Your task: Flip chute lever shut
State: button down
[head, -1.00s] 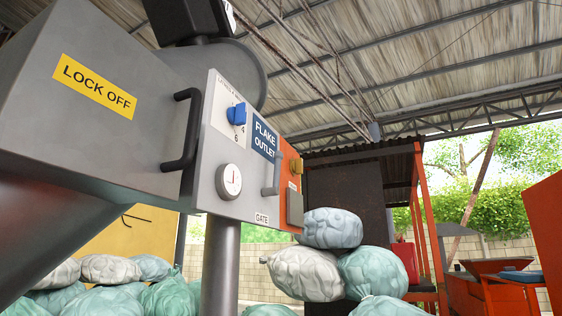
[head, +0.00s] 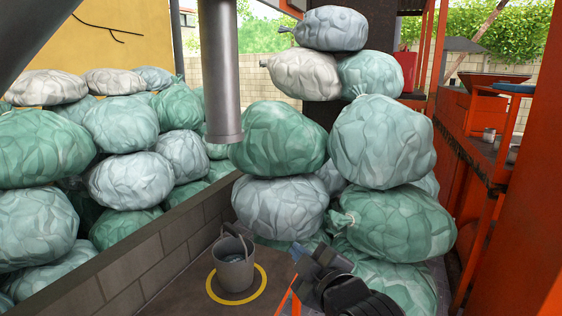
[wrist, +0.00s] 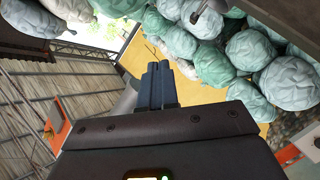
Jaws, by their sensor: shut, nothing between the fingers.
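The chute lever is not in view in the head view now, and I cannot make it out with certainty in the wrist view. The grey outlet pipe (head: 221,70) hangs down at the upper middle of the head view, its open end above a grey bucket (head: 235,268). The bucket stands upright inside a yellow ring on the floor. My gripper (head: 303,254) is low in the head view, right of the bucket and apart from it. In the wrist view my gripper (wrist: 158,70) has its fingers together, with nothing held.
Green and white bulging sacks (head: 381,140) are stacked behind my gripper. More sacks (head: 122,123) lie behind a low block wall (head: 150,267) at left. An orange frame and bench (head: 480,140) stand at right. A yellow wall (head: 90,40) is at the back left.

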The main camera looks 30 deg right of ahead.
jog(key=w+d+r+n, duration=0.1)
jog(key=w+r, duration=0.4)
jog(key=r, duration=0.6)
jog(key=w+d+r+n+b, duration=0.1)
jog(key=w+r, duration=0.4)
jog(key=r, duration=0.5)
jog(key=w+d+r+n, duration=0.15)
jog(key=w+r, duration=0.35)
jog(key=r, duration=0.6)
jog(key=s+r+n+y, duration=0.1)
jog(key=s+r, duration=0.5)
jog(key=r, duration=1)
jog(key=s+r+n+t+y+b, duration=0.1)
jog(key=s+r+n, duration=0.3)
jog(key=r, duration=1.3)
jog(key=shift+s+a+n+y+b, duration=0.4)
jog(key=shift+s+y, duration=0.3)
jog(key=shift+s, duration=0.3)
jog(key=shift+r, duration=0.1)
jog(key=w+d+f+p, duration=0.1)
jog(key=w+p, duration=0.3)
jog(key=w, duration=0.9)
jog(key=shift+d+f+p, duration=0.35)
jog(key=shift+d+p, duration=0.05)
jog(key=shift+d, duration=0.15)
